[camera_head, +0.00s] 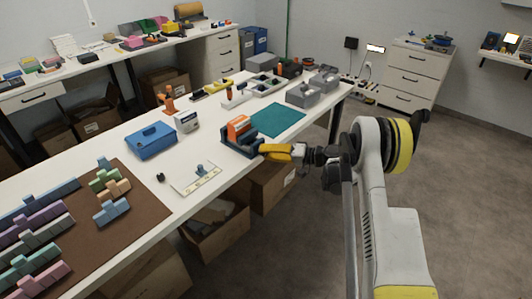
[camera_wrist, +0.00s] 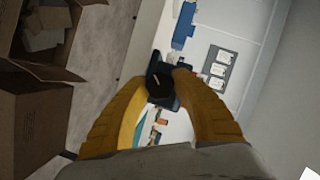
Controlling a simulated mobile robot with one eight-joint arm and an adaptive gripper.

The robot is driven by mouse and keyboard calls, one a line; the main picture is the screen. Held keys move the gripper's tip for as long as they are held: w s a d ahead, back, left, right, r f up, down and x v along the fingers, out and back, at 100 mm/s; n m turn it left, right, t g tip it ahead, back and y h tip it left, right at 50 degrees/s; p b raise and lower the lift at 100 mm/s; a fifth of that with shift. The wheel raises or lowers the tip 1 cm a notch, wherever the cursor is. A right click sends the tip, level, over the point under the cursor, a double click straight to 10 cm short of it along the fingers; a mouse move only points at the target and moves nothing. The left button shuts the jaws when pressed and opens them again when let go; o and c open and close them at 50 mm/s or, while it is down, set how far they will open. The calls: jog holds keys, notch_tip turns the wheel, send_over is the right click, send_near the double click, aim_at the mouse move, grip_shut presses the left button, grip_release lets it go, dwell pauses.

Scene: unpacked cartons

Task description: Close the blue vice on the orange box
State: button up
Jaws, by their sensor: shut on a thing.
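The blue vice (camera_head: 238,147) stands near the front edge of the white workbench in the head view. The orange box (camera_head: 238,125) sits between its jaws; I cannot tell whether both jaws touch it. My gripper (camera_head: 266,149) reaches in from the right, level with the vice's near end. In the wrist view, my yellow fingers (camera_wrist: 160,88) are shut around the vice's round black knob (camera_wrist: 159,84), which has a pale mark on its face. Part of the dark vice body shows behind the knob, and the orange box is hidden there.
A teal mat (camera_head: 278,120) lies just behind the vice. A blue case (camera_head: 151,140) and a white plate with a small blue part (camera_head: 197,179) lie to its left. Open cartons (camera_head: 216,230) stand on the floor below the bench edge.

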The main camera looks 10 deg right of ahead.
jog(key=m+y, duration=0.1)
jog(key=m, duration=0.1)
jog(key=m+y, duration=0.1)
jog(key=m, duration=0.2)
jog(key=shift+m+t, duration=0.3)
jog(key=shift+t, duration=0.1)
jog(key=m+t, duration=0.1)
jog(key=m, duration=0.2)
jog(key=m+t+y, duration=0.1)
jog(key=m, duration=0.2)
jog(key=shift+y, duration=0.3)
jog(key=o, duration=1.2)
jog(key=shift+a, duration=0.1)
jog(key=v, duration=1.2)
